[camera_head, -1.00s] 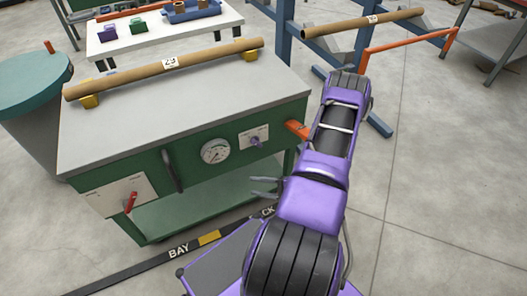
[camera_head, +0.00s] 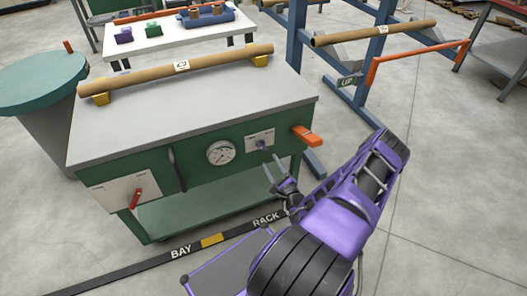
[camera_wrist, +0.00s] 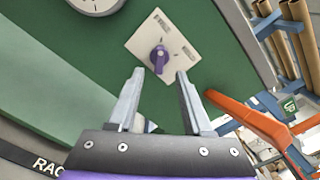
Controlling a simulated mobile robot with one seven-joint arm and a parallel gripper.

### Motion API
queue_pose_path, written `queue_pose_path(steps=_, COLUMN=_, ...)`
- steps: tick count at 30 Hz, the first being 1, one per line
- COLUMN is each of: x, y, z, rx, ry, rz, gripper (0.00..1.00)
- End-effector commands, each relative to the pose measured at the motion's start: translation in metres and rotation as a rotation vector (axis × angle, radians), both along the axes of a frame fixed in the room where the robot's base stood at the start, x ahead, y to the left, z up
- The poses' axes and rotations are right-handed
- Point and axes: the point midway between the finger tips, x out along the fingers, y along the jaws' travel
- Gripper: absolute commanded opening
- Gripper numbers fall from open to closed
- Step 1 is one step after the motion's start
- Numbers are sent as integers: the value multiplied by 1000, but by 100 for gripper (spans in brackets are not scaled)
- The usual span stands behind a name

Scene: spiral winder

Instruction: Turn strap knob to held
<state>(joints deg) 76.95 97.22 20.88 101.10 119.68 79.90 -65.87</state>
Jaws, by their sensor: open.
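A small purple knob (camera_head: 262,144) sits on a pale label plate (camera_head: 252,140) on the green front of the cart, right of the round gauge. In the wrist view the purple knob (camera_wrist: 159,59) on its tilted plate (camera_wrist: 172,43) lies just beyond the fingertips, a little left of the middle of the gap. Its pointer position and the small print on the plate are too small to read. My gripper (camera_head: 275,171) is open and empty, below and in front of the knob, apart from it. Both fingers (camera_wrist: 160,75) show in the wrist view with nothing between them.
The green cart (camera_head: 115,149) carries a long cardboard tube (camera_head: 150,78) on top. A gauge (camera_head: 221,153), a dark handle (camera_head: 177,170) and a red lever (camera_head: 137,198) are on its front. An orange handle (camera_head: 307,136) sticks out right of the knob.

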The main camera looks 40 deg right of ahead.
Motion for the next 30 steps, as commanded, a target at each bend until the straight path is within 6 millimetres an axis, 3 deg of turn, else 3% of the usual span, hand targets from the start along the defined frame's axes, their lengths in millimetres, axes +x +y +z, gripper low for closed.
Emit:
queue_pose_path(steps=6, x=45, y=-10, z=-1, rx=-2, ry=-2, rz=2, gripper=50)
queue_pose_path(steps=12, x=69, y=-17, z=-1, rx=-2, ry=-1, rz=1, gripper=50)
queue_pose_path(steps=24, x=77, y=-18, z=0, rx=-1, ry=1, rz=1, gripper=50)
queue_pose_path(steps=30, x=77, y=-18, z=0, rx=-1, ry=1, rz=1, gripper=16)
